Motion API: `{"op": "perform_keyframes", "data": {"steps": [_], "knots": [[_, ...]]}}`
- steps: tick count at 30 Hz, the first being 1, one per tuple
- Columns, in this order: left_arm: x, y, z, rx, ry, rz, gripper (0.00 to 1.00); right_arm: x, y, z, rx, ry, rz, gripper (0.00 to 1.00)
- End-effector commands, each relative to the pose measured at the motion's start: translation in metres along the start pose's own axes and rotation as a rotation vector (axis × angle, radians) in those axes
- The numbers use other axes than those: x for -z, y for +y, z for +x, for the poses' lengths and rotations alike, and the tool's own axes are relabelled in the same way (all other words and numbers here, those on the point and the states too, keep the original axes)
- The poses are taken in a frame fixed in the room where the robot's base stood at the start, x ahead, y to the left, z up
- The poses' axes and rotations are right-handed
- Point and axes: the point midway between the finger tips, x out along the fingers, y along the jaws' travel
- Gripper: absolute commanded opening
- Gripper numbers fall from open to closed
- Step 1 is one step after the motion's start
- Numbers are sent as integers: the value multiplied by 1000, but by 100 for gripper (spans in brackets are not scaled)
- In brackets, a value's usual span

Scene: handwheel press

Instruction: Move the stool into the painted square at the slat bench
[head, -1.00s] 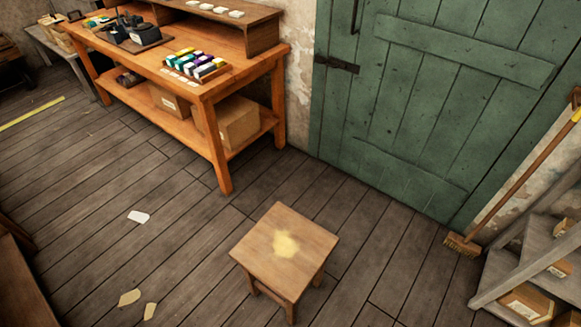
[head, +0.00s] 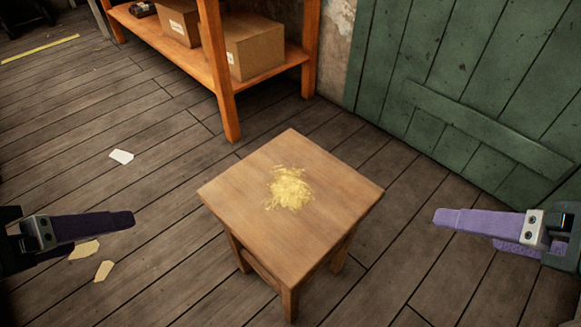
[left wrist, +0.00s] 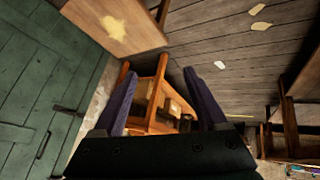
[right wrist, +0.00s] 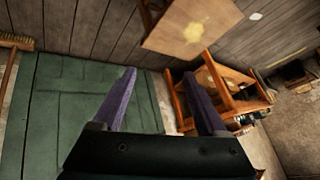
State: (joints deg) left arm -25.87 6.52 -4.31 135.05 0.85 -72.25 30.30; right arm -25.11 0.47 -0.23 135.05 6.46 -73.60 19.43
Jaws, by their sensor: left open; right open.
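The square wooden stool (head: 240,197) stands upright on the plank floor in front of me, with a patch of yellow shavings or dust (head: 290,188) on its seat. Its seat also shows in the left wrist view (left wrist: 90,12) and in the right wrist view (right wrist: 165,40). My left gripper (head: 132,219) is open and empty, left of the stool and apart from it. My right gripper (head: 438,216) is open and empty, right of the stool and apart from it. A yellow line (head: 40,48) lies on the floor at the far upper left; no whole painted square shows.
An orange workbench (head: 228,110) with cardboard boxes (head: 255,50) on its lower shelf stands behind the stool. A green plank door (head: 420,90) is at the upper right. Paper scraps (head: 121,157) lie on the floor at left. The floor between scraps and workbench is clear.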

Motion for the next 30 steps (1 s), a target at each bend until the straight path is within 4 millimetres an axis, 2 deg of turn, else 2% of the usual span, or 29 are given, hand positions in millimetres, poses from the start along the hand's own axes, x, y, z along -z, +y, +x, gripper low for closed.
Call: {"op": "perform_keyframes", "data": {"steps": [1, 12, 24, 27, 30], "knots": [[-20, -11, 45, -13, 29, -50, 75, -18, 12, 44, 16, 29, 49, 75], [-56, -40, 198, -152, 218, -443, 75, -50, 49, 196, 163, 223, 429, 75], [-95, -73, 349, -385, 368, -852, 75, -85, 98, 344, 369, 401, 843, 75], [-103, -80, 379, -449, 392, -942, 75, -92, 110, 374, 424, 437, 938, 75], [-108, -85, 401, -506, 408, -1017, 75, -97, 120, 396, 470, 466, 1017, 75]]}}
